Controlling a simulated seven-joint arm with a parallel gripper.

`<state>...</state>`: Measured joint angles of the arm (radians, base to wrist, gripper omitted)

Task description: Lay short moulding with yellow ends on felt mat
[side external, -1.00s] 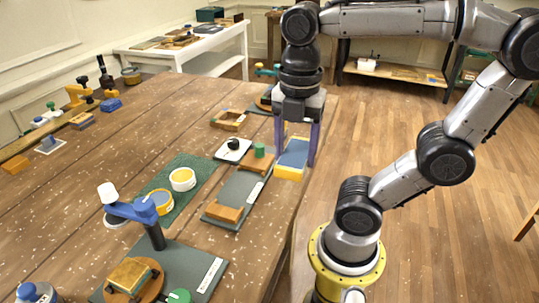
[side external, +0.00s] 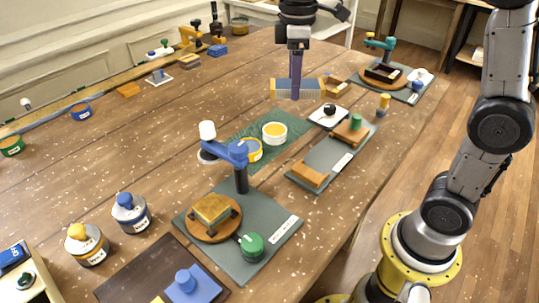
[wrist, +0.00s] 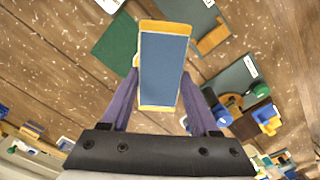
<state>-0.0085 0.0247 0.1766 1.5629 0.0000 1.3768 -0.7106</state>
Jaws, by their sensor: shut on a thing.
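The short moulding (side external: 297,88) has a blue-grey middle and yellow ends. My gripper (side external: 297,97) is shut across its middle and holds it above the wooden table. The moulding also shows between the purple fingers in the wrist view (wrist: 162,68), with its yellow ends clear of them. The green felt mat (side external: 243,132) lies on the table, below and left of the moulding in the side view. The mat also shows at the upper left in the wrist view (wrist: 116,42). The exact height of the moulding above the table is hard to tell.
Two yellow-and-white round tins (side external: 274,132) stand at the mat's front and right. A blue-armed fixture (side external: 240,160) rises in front of it. A white plate with a black knob (side external: 329,115) and a grey board (side external: 318,172) lie to the right. The table left of the mat is mostly clear.

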